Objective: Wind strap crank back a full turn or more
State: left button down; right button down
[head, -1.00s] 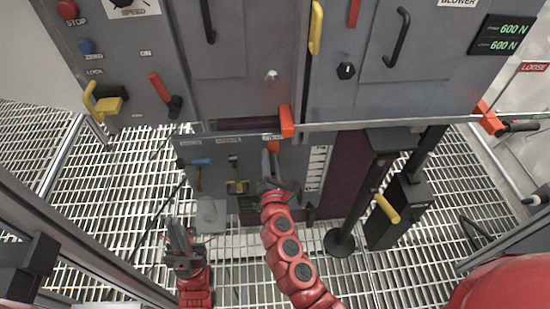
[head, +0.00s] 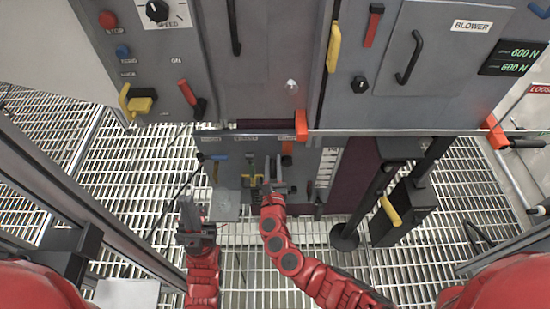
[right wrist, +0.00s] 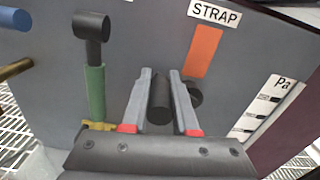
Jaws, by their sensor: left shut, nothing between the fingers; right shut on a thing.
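The strap crank's dark round knob (right wrist: 159,97) sits between the two fingers of my right gripper (right wrist: 160,100) in the right wrist view. A dark round part (right wrist: 193,92) shows just right of it, partly behind the right finger. The STRAP label (right wrist: 215,13) and an orange strip (right wrist: 204,50) are above and to the right. In the head view, my right gripper (head: 273,178) is at the lower panel, shut on the knob; the crank is hardly visible there. My left gripper (head: 187,213) is shut and empty, in front of the panel, left of the right one.
A green-sleeved lever (right wrist: 96,90) with a black head stands left of the knob. A blue handle (right wrist: 14,18) is further left. Open grating (head: 130,165) lies left.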

jog(key=shift+a+f+n+p, duration=0.1)
jog(key=shift+f+n+p, duration=0.3)
jog(key=shift+n, duration=0.3)
jog(key=c, duration=1)
grip_release()
jog(key=s+p, duration=0.1)
jog(key=s, duration=1.6)
jog(key=shift+s, duration=0.25)
